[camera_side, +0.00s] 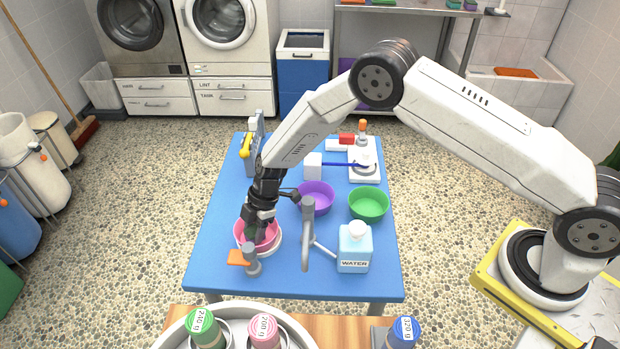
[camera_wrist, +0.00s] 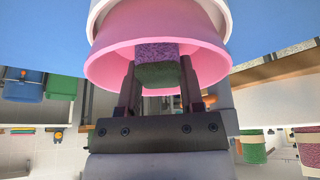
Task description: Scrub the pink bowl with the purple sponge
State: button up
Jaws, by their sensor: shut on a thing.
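The pink bowl (camera_side: 262,237) sits at the front left of the blue table, in what looks like a white holder or base (camera_wrist: 222,14). In the wrist view the pink bowl (camera_wrist: 107,62) fills the upper middle. My gripper (camera_side: 254,232) points down into the bowl. In the wrist view my gripper (camera_wrist: 158,80) is shut on the purple sponge (camera_wrist: 157,54), which has a dark green side. The sponge is inside the bowl's opening; whether it touches the bowl's inner surface I cannot tell. In the side view the sponge is hidden by my gripper and the bowl.
A purple bowl (camera_side: 316,199) and a green bowl (camera_side: 368,206) stand right of the pink bowl. A grey tap (camera_side: 306,238), a water bottle (camera_side: 355,250) and an orange-handled fitting (camera_side: 250,260) stand close by. A white scale-like device (camera_side: 364,173) is at the back right.

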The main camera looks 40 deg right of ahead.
jog(key=shift+s+a, duration=0.15)
jog(key=shift+a, duration=0.05)
jog(key=shift+s+d, duration=0.2)
jog(key=shift+d, duration=0.4)
jog(key=shift+s+d, duration=0.2)
jog(key=shift+d, duration=0.35)
jog(key=shift+w+a+f, duration=0.1)
jog(key=shift+w+a, duration=0.15)
jog(key=shift+w, duration=0.35)
jog(key=shift+w+a, duration=0.25)
jog(key=shift+w, duration=0.3)
jog(key=shift+s, duration=0.1)
jog(key=shift+s+a, duration=0.25)
jog(key=shift+s, duration=0.3)
jog(key=shift+s+a, duration=0.2)
jog(key=shift+s, duration=0.3)
jog(key=shift+w+d, duration=0.25)
jog(key=shift+d, duration=0.35)
jog(key=shift+w+d, duration=0.2)
jog(key=shift+d, duration=0.35)
